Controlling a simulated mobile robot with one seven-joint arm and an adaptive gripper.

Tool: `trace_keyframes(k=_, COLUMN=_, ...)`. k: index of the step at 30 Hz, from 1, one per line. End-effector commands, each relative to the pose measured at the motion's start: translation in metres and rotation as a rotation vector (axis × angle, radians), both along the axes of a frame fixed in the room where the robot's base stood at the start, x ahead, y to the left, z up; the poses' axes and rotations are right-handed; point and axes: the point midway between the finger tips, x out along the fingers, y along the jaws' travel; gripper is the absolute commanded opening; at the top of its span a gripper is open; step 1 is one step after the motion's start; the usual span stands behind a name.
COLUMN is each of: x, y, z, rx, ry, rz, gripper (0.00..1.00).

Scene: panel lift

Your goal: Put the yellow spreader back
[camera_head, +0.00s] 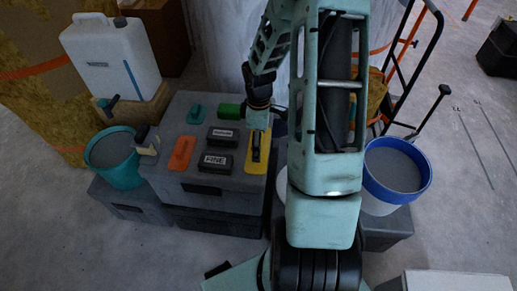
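The yellow spreader (257,163) is a flat yellow piece with a dark handle on top. It shows at the right end of the grey toolbox top (217,185), at or just above the surface; I cannot tell whether it touches. My gripper (257,121) is at the spreader's far end, pointing down, and overlaps it in this view. The fingertips are too small and partly hidden to tell whether they are open or shut, or touch the spreader.
On the box lie an orange float (181,154), a teal float (195,113), two dark labelled blocks (216,162) and a green cylinder (229,111). A teal bucket (122,174) stands left, a blue-rimmed bucket (378,204) right. A white canister (110,58) stands behind.

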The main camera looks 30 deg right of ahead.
Motion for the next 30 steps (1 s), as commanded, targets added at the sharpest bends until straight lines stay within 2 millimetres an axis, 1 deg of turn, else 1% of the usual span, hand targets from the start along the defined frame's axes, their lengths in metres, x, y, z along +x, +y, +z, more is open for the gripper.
trace_keyframes(k=2, x=0.006, y=-0.001, z=-0.01, rx=0.001, ry=0.001, rz=0.001, gripper=0.56)
trace_keyframes(k=6, x=0.004, y=-0.001, z=-0.033, rx=0.001, ry=0.003, rz=0.0, gripper=0.56)
trace_keyframes(k=7, x=0.005, y=-0.001, z=-0.035, rx=0.001, ry=0.002, rz=0.0, gripper=0.56)
trace_keyframes(k=15, x=0.005, y=-0.001, z=-0.036, rx=-0.001, ry=-0.001, rz=-0.001, gripper=0.56)
trace_keyframes(k=19, x=0.005, y=-0.001, z=-0.041, rx=0.0, ry=0.0, rz=0.0, gripper=0.56)
trace_keyframes(k=20, x=0.005, y=-0.001, z=-0.041, rx=0.0, ry=0.0, rz=-0.001, gripper=0.76)
trace_keyframes(k=24, x=0.005, y=-0.001, z=-0.04, rx=0.0, ry=0.0, rz=0.0, gripper=0.91)
trace_keyframes(k=30, x=0.005, y=-0.001, z=-0.04, rx=0.0, ry=0.0, rz=0.0, gripper=0.92)
